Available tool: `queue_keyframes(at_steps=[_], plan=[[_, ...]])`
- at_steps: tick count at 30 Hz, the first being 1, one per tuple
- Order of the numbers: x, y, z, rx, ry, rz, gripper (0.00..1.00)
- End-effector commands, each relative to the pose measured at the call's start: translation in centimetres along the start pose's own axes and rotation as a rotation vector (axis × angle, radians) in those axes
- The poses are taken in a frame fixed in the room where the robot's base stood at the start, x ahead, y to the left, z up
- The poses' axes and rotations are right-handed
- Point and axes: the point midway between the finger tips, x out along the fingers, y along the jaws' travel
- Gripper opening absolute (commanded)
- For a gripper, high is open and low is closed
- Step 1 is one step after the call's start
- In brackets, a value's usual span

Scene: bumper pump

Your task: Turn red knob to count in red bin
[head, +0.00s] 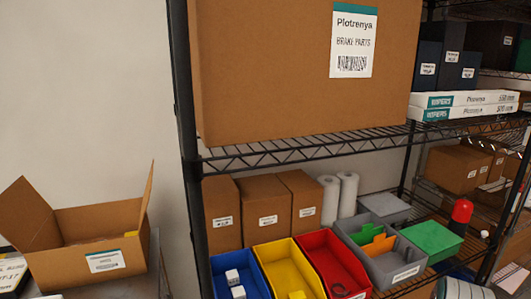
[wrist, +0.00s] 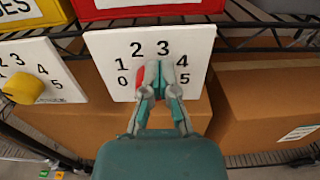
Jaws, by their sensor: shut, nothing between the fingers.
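The red bin (head: 335,245) stands on the shelf in the head view, right of the yellow bin. A dark curved item lies low in it; I cannot tell the count. Its red front edge (wrist: 90,14) shows at the top of the wrist view. Below it is a white dial plate (wrist: 196,42) numbered 0 to 5. A small part of the red knob (wrist: 141,73) shows left of my fingers, and the rest is hidden. My gripper (wrist: 159,68) is shut in front of the knob, its tips below the 2 and 3. I cannot tell if they touch it.
A yellow knob (wrist: 22,88) sits on the neighbouring dial plate at left. Cardboard boxes (wrist: 270,95) stand behind and below the plates. The yellow bin (head: 285,262) and grey bin (head: 385,272) flank the red one. A large box (head: 270,70) is on the shelf above.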

Motion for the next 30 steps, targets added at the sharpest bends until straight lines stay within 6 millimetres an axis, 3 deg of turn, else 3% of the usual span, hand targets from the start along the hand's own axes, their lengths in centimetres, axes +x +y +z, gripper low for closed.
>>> queue_keyframes(at_steps=[24, 30], plan=[[-0.1, 1.1, 0.9, 0.001, 0.002, 0.001, 0.0], [-1.9, 1.0, 0.9, 0.002, 0.002, -0.002, 0.0]])
